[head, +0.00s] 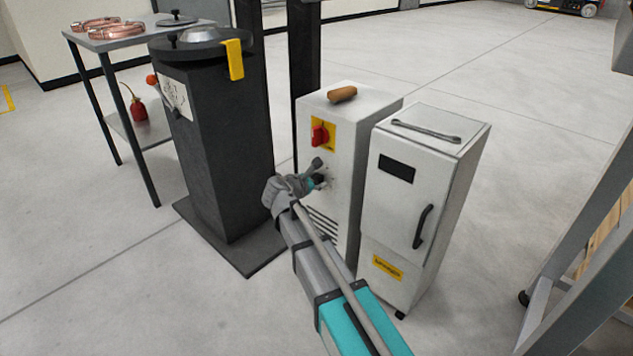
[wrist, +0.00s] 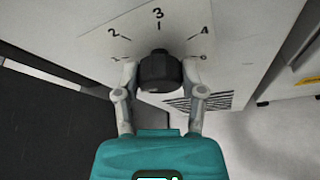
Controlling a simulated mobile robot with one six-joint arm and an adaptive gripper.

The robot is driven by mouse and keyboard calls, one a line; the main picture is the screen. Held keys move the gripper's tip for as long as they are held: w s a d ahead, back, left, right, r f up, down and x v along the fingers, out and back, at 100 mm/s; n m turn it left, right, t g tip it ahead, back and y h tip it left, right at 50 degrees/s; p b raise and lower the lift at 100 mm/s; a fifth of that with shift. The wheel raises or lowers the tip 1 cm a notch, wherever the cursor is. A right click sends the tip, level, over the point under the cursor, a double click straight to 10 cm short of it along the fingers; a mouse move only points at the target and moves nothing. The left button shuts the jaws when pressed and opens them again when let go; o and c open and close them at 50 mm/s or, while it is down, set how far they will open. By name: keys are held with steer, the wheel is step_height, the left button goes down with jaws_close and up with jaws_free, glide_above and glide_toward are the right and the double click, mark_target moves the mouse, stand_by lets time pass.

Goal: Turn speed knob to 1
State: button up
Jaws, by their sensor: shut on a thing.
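The speed knob (wrist: 158,72) is black and sits on a white dial plate on the front of the pale cabinet. The numbers 2, 3 and 4 show above it in the wrist view; the lower marks at both sides are partly hidden by the fingers. My gripper (wrist: 160,76) is shut on the knob, one grey finger on its left and one on its right. In the head view my gripper (head: 317,174) is at the cabinet front below the red switch, and the knob is mostly hidden.
A red switch on a yellow plate (head: 320,134) is just above my gripper. A white cabinet with a black handle (head: 423,226) stands close on the right. A dark pedestal (head: 226,150) stands at the left. A brown-handled object (head: 342,94) lies on top of the knob's cabinet.

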steer(key=shift+m, duration=0.4)
steer(key=o, duration=1.1)
steer(key=shift+o, duration=0.2)
steer(key=shift+n, duration=0.3)
